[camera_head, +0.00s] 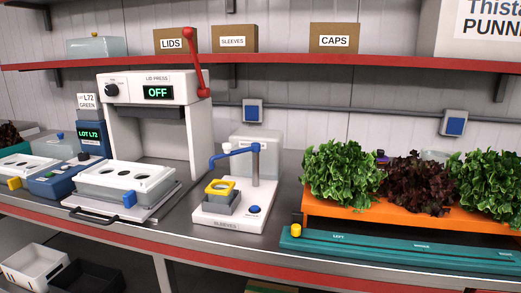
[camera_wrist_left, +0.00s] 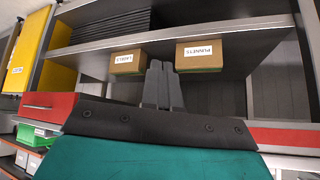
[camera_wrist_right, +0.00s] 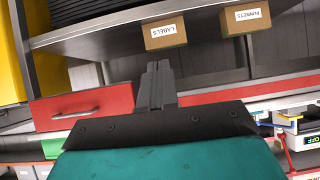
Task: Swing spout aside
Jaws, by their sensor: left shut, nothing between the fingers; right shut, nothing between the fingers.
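A blue button sits on the station's base. Neither gripper shows in the head view. My left gripper (camera_wrist_left: 162,68) is shut and empty in the left wrist view. My right gripper (camera_wrist_right: 157,68) is shut and empty in the right wrist view. Both are away from the spout.
A lid press (camera_head: 152,88) reading OFF stands left of the station, with a white tray (camera_head: 122,197) before it. An orange rack (camera_head: 400,215) with lettuces and a teal rail (camera_head: 400,250) are right. A red-edged shelf (camera_head: 300,58) runs above. Wrist views show boxed shelves.

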